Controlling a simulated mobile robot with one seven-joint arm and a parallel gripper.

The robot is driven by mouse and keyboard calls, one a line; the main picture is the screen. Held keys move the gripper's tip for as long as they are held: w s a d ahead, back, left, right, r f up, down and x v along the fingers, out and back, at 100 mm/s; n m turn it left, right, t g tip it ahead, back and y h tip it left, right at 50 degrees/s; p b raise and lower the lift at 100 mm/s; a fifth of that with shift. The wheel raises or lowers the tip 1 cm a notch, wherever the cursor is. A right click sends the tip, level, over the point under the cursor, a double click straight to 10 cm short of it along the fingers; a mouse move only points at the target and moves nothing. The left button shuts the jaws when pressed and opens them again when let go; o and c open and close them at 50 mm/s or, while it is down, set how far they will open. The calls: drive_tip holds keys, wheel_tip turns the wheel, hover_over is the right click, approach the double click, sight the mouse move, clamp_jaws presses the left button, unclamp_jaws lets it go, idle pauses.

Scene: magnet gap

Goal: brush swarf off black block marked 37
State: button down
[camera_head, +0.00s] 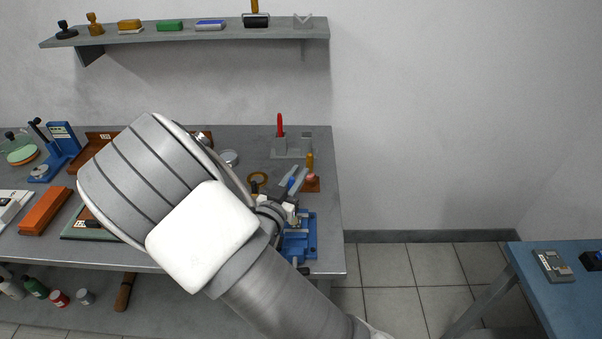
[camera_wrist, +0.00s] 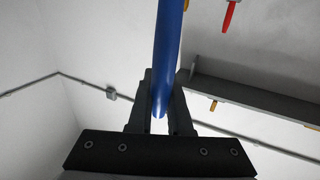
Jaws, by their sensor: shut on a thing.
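My gripper (camera_wrist: 160,92) is shut on a blue rod-like handle (camera_wrist: 168,45) in the wrist view. The handle runs out of the top of that frame, so its far end is hidden there. In the head view my gripper (camera_head: 283,197) is small and partly covered by my arm, above the right end of the grey bench. A dark block (camera_head: 592,260) lies on the blue table at the right edge of the head view. I cannot read a 37 on it or see swarf on it. It is far from my gripper.
A grey device (camera_head: 552,265) lies left of the dark block on the blue table (camera_head: 560,305). A blue vise-like fixture (camera_head: 299,240) stands on the bench (camera_head: 328,190) below my gripper. A wall shelf (camera_head: 225,33) holds stamps and blocks. Tiled floor separates bench and table.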

drive_tip(key=shift+w+d, duration=0.1)
drive_tip(key=shift+w+d+b, duration=0.3)
drive_tip(key=shift+w+d, duration=0.25)
drive_tip(key=shift+d, duration=0.25)
drive_tip(key=shift+s+a, duration=0.65)
drive_tip(key=shift+a, duration=0.25)
drive_tip(key=shift+w+d, duration=0.1)
drive_tip(key=shift+w+d, duration=0.6)
drive_tip(key=shift+d, duration=0.2)
